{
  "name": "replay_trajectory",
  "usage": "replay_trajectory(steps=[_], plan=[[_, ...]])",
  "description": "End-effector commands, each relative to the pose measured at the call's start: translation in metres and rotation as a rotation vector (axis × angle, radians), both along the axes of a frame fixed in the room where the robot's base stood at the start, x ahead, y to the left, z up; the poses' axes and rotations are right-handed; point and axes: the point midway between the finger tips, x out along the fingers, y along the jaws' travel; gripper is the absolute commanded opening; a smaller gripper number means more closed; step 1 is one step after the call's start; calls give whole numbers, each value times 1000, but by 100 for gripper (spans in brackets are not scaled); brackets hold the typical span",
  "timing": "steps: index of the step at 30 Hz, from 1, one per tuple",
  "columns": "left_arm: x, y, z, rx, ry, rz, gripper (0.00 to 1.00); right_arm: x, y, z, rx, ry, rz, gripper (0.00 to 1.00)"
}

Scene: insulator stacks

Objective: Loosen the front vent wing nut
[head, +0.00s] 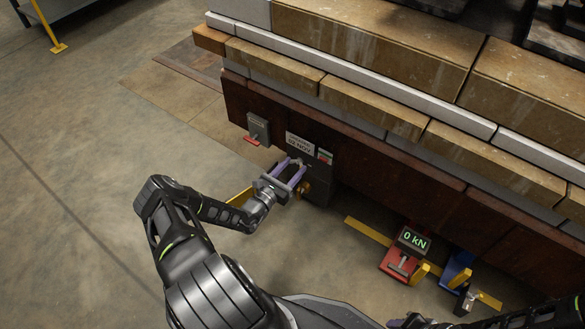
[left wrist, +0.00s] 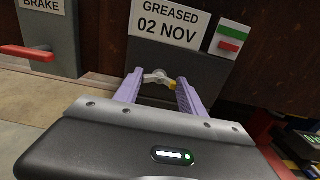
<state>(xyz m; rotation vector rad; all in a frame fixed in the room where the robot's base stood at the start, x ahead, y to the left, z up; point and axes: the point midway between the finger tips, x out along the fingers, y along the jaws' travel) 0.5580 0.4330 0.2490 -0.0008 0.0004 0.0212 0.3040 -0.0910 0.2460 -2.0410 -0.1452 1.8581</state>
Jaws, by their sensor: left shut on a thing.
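The front vent wing nut (left wrist: 158,77) is a small pale metal piece low on a dark box (left wrist: 200,70), below a "GREASED 02 NOV" label (left wrist: 168,24). In the left wrist view it sits between the two lilac fingers of my left gripper (left wrist: 158,82), which is shut on it. A small yellow part shows beside the right fingertip. In the head view my left gripper (head: 291,165) reaches the box under the label, and the nut is too small to make out clearly.
A grey brake box (head: 258,128) with a red lever is left of the label. A red-and-green indicator (head: 325,156) is on its right. A red unit with a "0 kN" display (head: 412,239) and a blue bracket (head: 456,268) stand at right. Open floor lies left.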

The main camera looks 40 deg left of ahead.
Motion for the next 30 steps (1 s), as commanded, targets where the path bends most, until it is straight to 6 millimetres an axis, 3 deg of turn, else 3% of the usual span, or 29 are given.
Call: replay_trajectory(steps=[14,30], plan=[[0,0,-1,-125,-2,0,7,0,0,-1,0,0,0,36],[0,2,-2,-583,-12,0,7,1,0,-7,-1,-3,-1,36]])
